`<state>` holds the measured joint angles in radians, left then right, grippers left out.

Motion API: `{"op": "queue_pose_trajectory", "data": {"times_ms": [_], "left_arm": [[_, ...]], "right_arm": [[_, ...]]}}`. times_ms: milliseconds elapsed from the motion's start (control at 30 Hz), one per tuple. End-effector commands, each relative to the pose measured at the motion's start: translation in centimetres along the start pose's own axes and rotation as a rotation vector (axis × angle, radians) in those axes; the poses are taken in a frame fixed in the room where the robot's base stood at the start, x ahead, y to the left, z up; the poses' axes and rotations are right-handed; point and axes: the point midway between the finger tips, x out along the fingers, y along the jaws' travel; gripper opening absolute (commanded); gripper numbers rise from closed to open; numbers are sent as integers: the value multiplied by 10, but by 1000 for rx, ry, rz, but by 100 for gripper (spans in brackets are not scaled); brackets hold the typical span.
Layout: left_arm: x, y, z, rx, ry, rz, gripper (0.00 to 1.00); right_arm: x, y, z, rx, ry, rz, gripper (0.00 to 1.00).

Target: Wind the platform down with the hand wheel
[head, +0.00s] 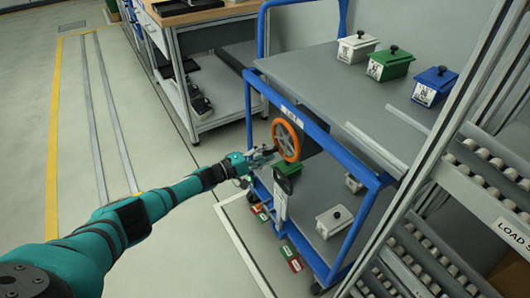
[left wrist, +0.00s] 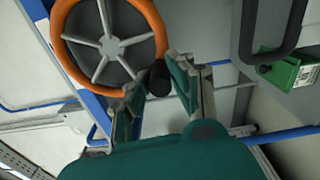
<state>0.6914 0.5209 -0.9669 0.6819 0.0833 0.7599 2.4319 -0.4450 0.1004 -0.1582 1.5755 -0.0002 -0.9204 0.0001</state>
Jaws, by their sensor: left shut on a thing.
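The hand wheel (head: 287,140) has an orange rim and grey spokes and sits on the near side of a blue-framed cart. In the left wrist view the wheel (left wrist: 110,46) fills the upper left, with a dark knob (left wrist: 159,78) by its rim. My left gripper (head: 262,153) is at the wheel's lower left; its fingers (left wrist: 156,86) are shut on the knob. The grey platform (head: 310,80) is the cart's upper deck, carrying white, green and blue lidded boxes toward its far right. My right gripper is not in view.
A black loop handle (head: 282,180) is just below the wheel. A roller rack (head: 480,165) stands close on the right, a workbench (head: 195,20) behind. Floor at left is clear.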

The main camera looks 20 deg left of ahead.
Motion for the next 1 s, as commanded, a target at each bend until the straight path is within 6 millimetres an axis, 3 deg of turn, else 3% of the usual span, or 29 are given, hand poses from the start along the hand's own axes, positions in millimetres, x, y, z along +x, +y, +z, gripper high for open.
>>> {"op": "queue_pose_trajectory", "data": {"times_ms": [167, 200, 367, 767, 1000], "left_arm": [[-1, -6, 4, 3, -6, -11, 0], [-1, -6, 4, 3, -7, -11, 22], [-1, -7, 4, 3, -7, -11, 43], [-2, -3, 1, 2, -3, -5, 44], [-28, -3, 1, 4, -3, -7, 44]], "right_arm": [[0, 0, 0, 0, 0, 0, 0], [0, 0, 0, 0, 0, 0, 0], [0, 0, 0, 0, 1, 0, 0], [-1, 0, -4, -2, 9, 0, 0], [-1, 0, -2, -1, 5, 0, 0]]}}
